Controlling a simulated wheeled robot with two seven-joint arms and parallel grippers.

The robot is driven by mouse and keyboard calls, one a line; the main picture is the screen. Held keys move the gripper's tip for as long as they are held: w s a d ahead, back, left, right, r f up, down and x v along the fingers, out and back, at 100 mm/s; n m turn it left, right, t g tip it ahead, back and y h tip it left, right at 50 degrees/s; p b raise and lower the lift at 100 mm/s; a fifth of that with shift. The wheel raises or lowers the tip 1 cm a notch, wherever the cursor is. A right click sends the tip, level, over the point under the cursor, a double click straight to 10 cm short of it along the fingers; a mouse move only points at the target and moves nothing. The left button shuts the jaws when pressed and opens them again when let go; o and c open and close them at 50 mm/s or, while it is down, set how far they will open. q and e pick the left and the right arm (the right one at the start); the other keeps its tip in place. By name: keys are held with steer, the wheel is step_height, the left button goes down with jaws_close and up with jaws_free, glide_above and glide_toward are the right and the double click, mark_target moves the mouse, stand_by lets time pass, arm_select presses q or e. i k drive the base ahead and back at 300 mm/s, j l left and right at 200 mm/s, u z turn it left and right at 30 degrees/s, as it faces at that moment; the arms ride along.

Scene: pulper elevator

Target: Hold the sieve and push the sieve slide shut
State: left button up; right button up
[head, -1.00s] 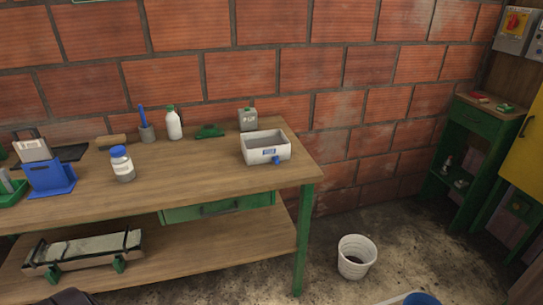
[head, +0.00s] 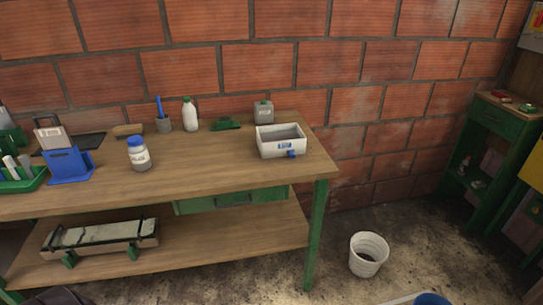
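No part in view is clearly recognisable as a sieve or its slide. A white open-topped rectangular box (head: 282,149) stands on the workbench near its right end. It has a label and a small blue part (head: 291,154) low on its front; I cannot tell whether this is the sieve and slide. A long grey, dark-framed piece (head: 99,235) with green feet lies on the lower shelf; its kind is unclear. Neither of my grippers is in view, and nothing visible is being held.
The wooden workbench (head: 210,173) stands against a brick wall. It carries a white jar (head: 139,155), a white bottle (head: 190,115), a grey can (head: 263,112), a blue holder (head: 68,165) and a green tray (head: 22,182). A white bucket (head: 367,255) stands on the floor at right.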

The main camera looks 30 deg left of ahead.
mark_target(291, 153)
steer(key=i+u, duration=0.2)
steer(key=u, duration=0.2)
steer(key=i+u, duration=0.15)
steer(key=u, duration=0.25)
steer(key=i+u, duration=0.2)
steer(key=u, duration=0.2)
steer(key=i+l+u, duration=0.3)
steer(key=i+l, duration=0.65)
steer(key=i+z, duration=0.1)
steer(key=z, duration=0.4)
steer(key=k+j+z, duration=0.15)
steer(key=z, duration=0.2)
steer(key=k+j+z, duration=0.45)
steer(key=z, duration=0.3)
steer(key=j, duration=0.1)
